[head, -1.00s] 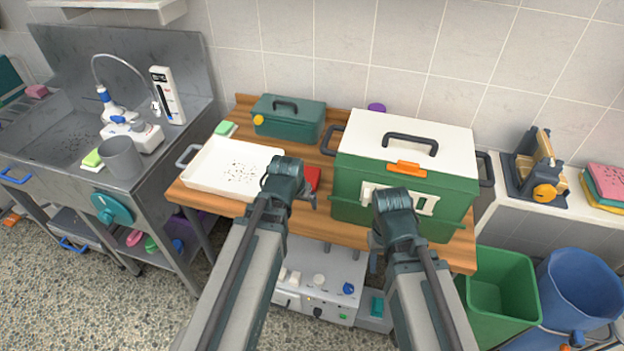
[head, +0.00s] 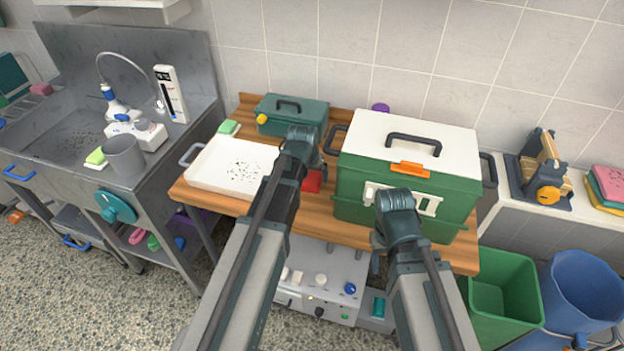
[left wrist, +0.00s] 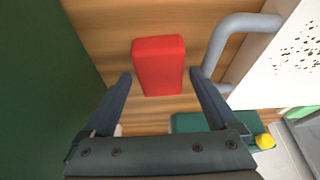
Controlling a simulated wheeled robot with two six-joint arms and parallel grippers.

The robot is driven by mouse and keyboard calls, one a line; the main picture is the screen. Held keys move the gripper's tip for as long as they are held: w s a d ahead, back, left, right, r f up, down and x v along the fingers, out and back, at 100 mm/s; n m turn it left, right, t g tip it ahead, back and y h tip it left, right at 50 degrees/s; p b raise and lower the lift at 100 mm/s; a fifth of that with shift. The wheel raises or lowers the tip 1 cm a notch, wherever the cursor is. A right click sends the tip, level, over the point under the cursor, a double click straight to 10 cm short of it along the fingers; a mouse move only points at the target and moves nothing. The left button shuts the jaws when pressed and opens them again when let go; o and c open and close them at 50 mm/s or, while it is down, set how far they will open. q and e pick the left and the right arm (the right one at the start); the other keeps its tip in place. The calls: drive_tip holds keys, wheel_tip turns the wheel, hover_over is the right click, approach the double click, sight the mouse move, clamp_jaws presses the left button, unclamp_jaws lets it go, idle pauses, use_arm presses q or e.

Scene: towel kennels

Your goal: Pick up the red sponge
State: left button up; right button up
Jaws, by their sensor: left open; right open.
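The red sponge (head: 313,182) lies on the wooden counter between the white tray and the green-and-white box, partly hidden by my left arm. In the left wrist view the whole sponge (left wrist: 158,65) shows, a small red block. My left gripper (head: 316,163) is above the counter by the sponge. In its wrist view the fingers (left wrist: 161,77) are open, one to each side of the sponge's near end, with nothing held. I cannot tell how high they are above it. My right gripper (head: 375,262) is open and empty in front of the green box; its fingers are mostly hidden.
The green box with white lid (head: 372,185) stands right of the sponge. The white tray (head: 212,188) with dark specks and a grey handle is close on the left. A small teal case (head: 285,119) stands behind. A green bin (head: 503,290) is below right.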

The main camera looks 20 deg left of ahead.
use_arm(q)
drive_tip(key=shift+w+f+b, duration=0.55)
drive_tip(key=shift+f, duration=0.05)
drive_tip(key=shift+f, duration=0.25)
idle(0.3)
drive_tip(key=c, duration=1.1)
drive_tip(key=shift+r, duration=0.25)
